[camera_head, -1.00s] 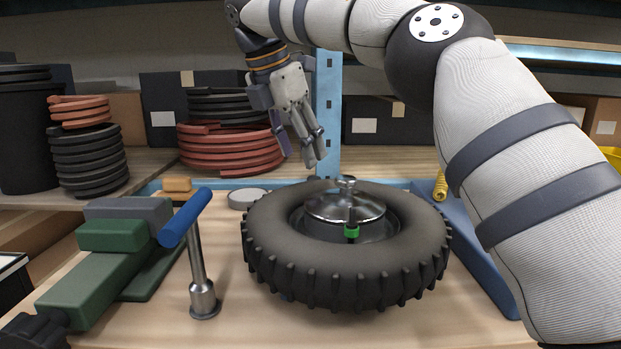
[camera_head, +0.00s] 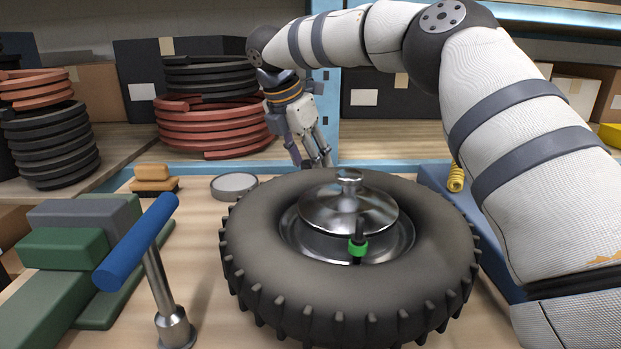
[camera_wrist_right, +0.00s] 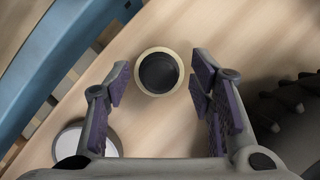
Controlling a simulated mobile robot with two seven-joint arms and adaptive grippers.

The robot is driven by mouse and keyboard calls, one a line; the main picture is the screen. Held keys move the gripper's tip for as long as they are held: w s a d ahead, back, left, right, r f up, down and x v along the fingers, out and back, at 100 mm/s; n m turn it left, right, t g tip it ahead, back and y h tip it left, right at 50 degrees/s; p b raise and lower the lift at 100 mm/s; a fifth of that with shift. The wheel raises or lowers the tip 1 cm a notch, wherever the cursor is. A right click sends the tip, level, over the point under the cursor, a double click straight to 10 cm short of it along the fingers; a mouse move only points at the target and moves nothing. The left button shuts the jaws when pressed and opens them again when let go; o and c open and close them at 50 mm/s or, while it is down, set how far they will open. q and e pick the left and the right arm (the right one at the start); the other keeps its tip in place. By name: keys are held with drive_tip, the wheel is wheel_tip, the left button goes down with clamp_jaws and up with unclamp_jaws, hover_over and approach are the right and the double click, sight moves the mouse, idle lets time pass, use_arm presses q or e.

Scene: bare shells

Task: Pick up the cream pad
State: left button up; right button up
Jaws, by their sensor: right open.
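In the right wrist view, a round piece with a cream rim and a dark round middle (camera_wrist_right: 157,72), which I take to be the cream pad, lies on the wooden bench top. It does not show in the head view, where the tyre and my gripper are in front of that area. My right gripper (camera_head: 318,163) is behind the tyre, pointing down. It is open, and its purple-padded fingers also show in the wrist view (camera_wrist_right: 158,92) with nothing between them. The round piece appears just ahead of the fingertips, apart from them. My left gripper is out of view.
A large black tyre (camera_head: 265,250) with a metal hub fills the bench's middle. A grey-topped disc (camera_head: 234,186) lies left of my gripper, with a tan-and-black block (camera_head: 153,181) beyond. A blue-handled tool (camera_head: 137,243) and green blocks stand at left. A blue rail (camera_head: 200,168) edges the back.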

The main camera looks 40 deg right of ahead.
drive_tip(key=shift+d+f, duration=0.25)
drive_tip(key=shift+f, duration=0.3)
drive_tip(key=shift+w, duration=0.1)
clamp_jaws()
drive_tip(key=shift+r, duration=0.1)
